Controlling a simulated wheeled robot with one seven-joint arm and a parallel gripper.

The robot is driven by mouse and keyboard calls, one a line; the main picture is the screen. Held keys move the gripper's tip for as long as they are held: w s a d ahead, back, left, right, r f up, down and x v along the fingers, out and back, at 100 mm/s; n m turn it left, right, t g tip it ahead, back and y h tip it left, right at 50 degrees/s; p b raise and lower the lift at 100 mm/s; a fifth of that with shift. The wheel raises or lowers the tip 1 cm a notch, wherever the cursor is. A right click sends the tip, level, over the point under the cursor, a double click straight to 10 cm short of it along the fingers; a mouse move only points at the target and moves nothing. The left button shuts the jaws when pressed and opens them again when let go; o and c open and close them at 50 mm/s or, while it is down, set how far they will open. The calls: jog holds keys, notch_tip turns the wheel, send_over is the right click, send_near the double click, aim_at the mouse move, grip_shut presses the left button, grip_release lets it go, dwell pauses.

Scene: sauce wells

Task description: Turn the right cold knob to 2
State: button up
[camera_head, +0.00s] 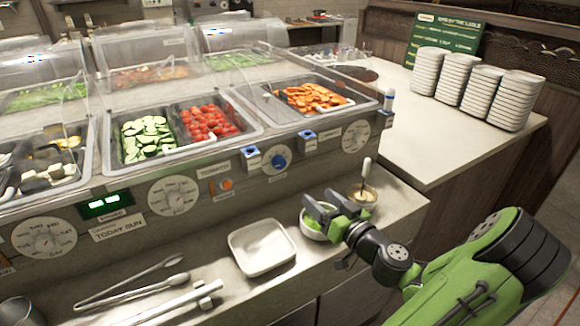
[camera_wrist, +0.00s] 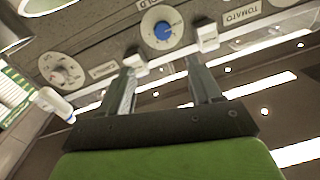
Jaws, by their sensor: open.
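The blue cold knob (camera_head: 279,161) sits on a round white dial on the counter's front panel, between two white blocks with blue tops. It also shows in the wrist view (camera_wrist: 163,31), near the top centre. The dial's numbers are too small to read, so I cannot tell its setting. My gripper (camera_head: 320,203) is open and empty, in front of the panel and over the ledge, to the lower right of the knob in the head view. In the wrist view my two fingers (camera_wrist: 163,62) point toward the panel, with the knob beyond the space between their tips. They appear apart from it.
An orange knob (camera_head: 222,184) is left of the blue one. Large white dials (camera_head: 356,136) are on the panel. A square white dish (camera_head: 262,247) and tongs (camera_head: 130,281) lie leftward.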

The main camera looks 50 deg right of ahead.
aim_at(281, 165)
jog(key=x, duration=1)
jog(key=p+x, duration=0.1)
jog(key=x, duration=0.4)
jog(key=shift+w+a, duration=0.2)
jog(key=shift+w, duration=0.1)
jog(key=c, duration=1)
jog(key=shift+c, duration=0.2)
